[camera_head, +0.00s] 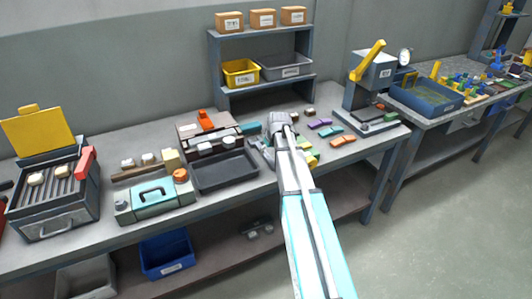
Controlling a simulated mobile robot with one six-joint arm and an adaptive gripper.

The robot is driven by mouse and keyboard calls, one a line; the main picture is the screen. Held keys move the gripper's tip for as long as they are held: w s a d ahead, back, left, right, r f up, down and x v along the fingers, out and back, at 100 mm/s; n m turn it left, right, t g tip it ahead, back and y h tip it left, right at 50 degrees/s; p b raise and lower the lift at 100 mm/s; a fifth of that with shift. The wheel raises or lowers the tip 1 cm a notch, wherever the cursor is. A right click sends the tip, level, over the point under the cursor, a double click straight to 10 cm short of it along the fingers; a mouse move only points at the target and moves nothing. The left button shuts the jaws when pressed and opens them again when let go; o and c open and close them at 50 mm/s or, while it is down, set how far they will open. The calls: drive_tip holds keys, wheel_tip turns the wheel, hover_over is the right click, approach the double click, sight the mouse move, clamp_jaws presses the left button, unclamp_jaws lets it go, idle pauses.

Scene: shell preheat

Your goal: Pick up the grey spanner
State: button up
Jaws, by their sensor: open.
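My arm reaches up from the bottom of the head view and over the workbench (135,219). My gripper (268,157) is at its far end, low over the bench just right of the dark tray. It is small and partly hidden by my own arm, but it is open. I cannot make out the grey spanner for certain. The arm covers part of the bench near the gripper, so the spanner may be hidden there.
A dark tray (226,184) and a teal-topped box (154,200) stand left of my gripper. Yellow, purple, teal and orange pieces (343,141) lie to its right. A press (370,85) stands farther right, and a shelf unit (262,33) behind.

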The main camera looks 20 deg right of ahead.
sight(267, 156)
drive_tip(key=shift+f, duration=0.1)
drive_tip(key=shift+b+x, duration=2.4)
drive_tip(key=shift+x, duration=0.1)
drive_tip(key=shift+d, duration=0.1)
clamp_jaws()
